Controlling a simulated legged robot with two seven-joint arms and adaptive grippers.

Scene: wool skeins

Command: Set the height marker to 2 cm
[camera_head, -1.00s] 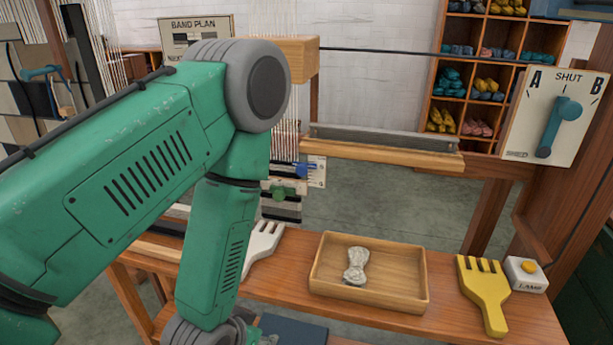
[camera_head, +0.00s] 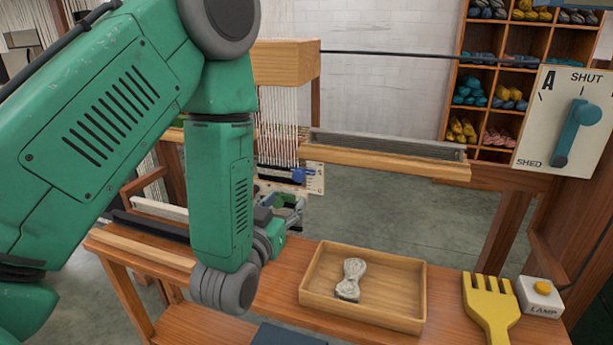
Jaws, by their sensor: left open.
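A blue slider (camera_head: 302,175), which looks like the height marker, sits on a pale scale plate (camera_head: 317,181) with small marks, beside the hanging warp threads. The marks are too small to read. My left gripper (camera_head: 298,207) is open, just below the slider and scale, partly hidden behind my own green forearm. I cannot tell whether it touches anything. My right gripper is not in view.
A yellow comb (camera_head: 489,309) and a lamp button box (camera_head: 541,296) lie at right. A shed lever panel (camera_head: 545,125) stands above. The loom beam (camera_head: 390,164) crosses behind.

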